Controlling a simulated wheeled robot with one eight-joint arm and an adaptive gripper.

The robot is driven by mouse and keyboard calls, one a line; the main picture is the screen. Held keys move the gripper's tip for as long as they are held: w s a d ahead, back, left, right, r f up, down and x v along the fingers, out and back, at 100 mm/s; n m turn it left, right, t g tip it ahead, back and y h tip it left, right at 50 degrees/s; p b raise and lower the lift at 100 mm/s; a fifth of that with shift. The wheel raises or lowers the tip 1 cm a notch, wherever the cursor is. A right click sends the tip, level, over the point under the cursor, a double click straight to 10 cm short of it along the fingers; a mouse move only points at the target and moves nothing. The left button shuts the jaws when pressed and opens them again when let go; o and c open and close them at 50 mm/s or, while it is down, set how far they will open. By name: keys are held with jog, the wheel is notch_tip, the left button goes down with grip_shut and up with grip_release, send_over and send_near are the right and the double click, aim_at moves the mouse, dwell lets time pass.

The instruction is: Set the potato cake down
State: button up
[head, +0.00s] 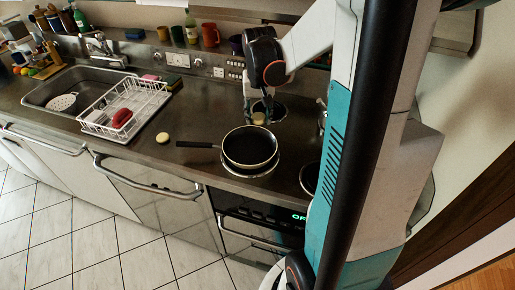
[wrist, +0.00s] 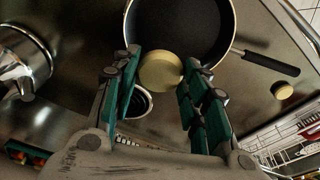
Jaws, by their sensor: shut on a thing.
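A pale round potato cake (wrist: 161,72) is held between the two fingertips of my gripper (wrist: 161,66), which is shut on it. In the head view the cake (head: 259,118) hangs below my gripper (head: 259,107), just behind the far rim of a black frying pan (head: 250,148). In the wrist view it overlaps the edge of the pan (wrist: 182,25); its exact height is hard to tell. The pan looks empty and stands on the front hob ring. A second pale round cake (head: 162,137) lies on the counter left of the pan handle; it also shows in the wrist view (wrist: 282,90).
A rear hob ring (head: 279,111) lies behind the pan, and a metal pot (wrist: 15,70) stands beside it. The pan handle (head: 197,144) points left over the counter. A white dish rack (head: 130,108) and a sink stand further left. Mugs and bottles line the back ledge.

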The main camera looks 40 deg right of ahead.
aim_at(258, 150)
notch_tip(258, 150, down, 14)
jog(key=b, duration=0.3)
jog(key=shift+f, duration=0.1)
jog(key=shift+f+b, duration=0.1)
jog(key=shift+b, duration=0.25)
jog(key=o, duration=0.7)
jog(key=r+p, duration=0.1)
jog(key=r, duration=0.3)
jog(key=s+r+p, duration=0.1)
jog(key=r, duration=0.3)
jog(key=a+r+p, duration=0.1)
jog(key=r, duration=0.3)
jog(key=shift+s+a+r+p, duration=0.1)
jog(key=shift+s+p, duration=0.1)
jog(key=shift+p, duration=0.1)
